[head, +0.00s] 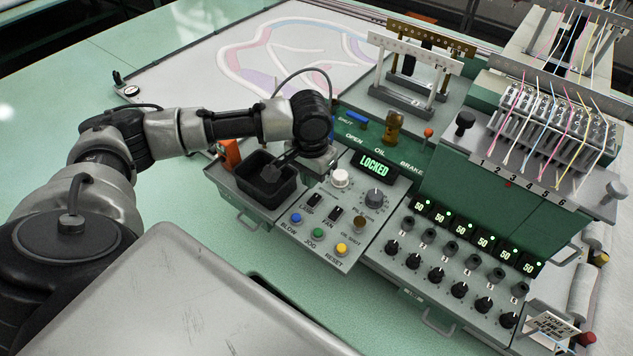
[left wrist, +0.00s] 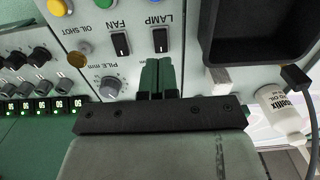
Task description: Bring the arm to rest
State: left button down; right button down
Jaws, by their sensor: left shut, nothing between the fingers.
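My left arm (head: 200,130) comes in from the left in the head view and bends down at a dark wrist over the control panel. My left gripper (head: 318,152) hangs just under that wrist, beside the black tray, and its tips are hard to make out there. In the left wrist view its two green fingers (left wrist: 157,80) are together with nothing between them, pointing toward the panel near the LAMP switch (left wrist: 160,40) and FAN switch (left wrist: 121,44). I cannot tell whether they touch the panel. My right gripper is not in view.
The black tray (head: 243,180) is close to the gripper. The display (head: 375,165) reads LOCKED. Knobs (head: 437,275) and a thread rack (head: 555,125) stand to the right. A white bottle (left wrist: 285,110) is near in the wrist view. Green table (head: 60,90) is clear at the left.

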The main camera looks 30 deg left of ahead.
pick_arm(q)
jog(key=s+d+f+m, duration=0.1)
jog(key=s+d, duration=0.1)
jog(key=d, duration=0.2)
jog(key=s+d+f+m+t+h, duration=0.1)
jog(key=s+d+f, duration=0.1)
jog(key=d, duration=0.2)
jog(key=s+d+f+m+h, duration=0.1)
jog(key=s+d+m, duration=0.1)
jog(key=d, duration=0.3)
jog(key=shift+s+f, duration=0.15)
jog(key=shift+f, duration=0.25)
jog(key=s+d+t+h, duration=0.1)
jog(key=s+d+t, duration=0.15)
jog(key=s, duration=0.25)
jog(key=s+a+f+n+y, duration=0.1)
jog(key=s+a+n+y, duration=0.2)
jog(key=s+a, duration=0.55)
notch_tip(320, 180, down, 33)
jog(key=s+g+b, duration=0.1)
jog(key=s+b, duration=0.1)
jog(key=b, duration=0.5)
jog(key=s+a+f+b, duration=0.1)
jog(key=s+f+b, duration=0.1)
jog(key=s+f, duration=0.6)
jog(key=s+a+f+g+b, duration=0.1)
jog(key=s+f+b, duration=0.2)
jog(key=s+f, duration=0.5)
notch_tip(320, 180, down, 6)
jog(key=shift+a+r, duration=0.15)
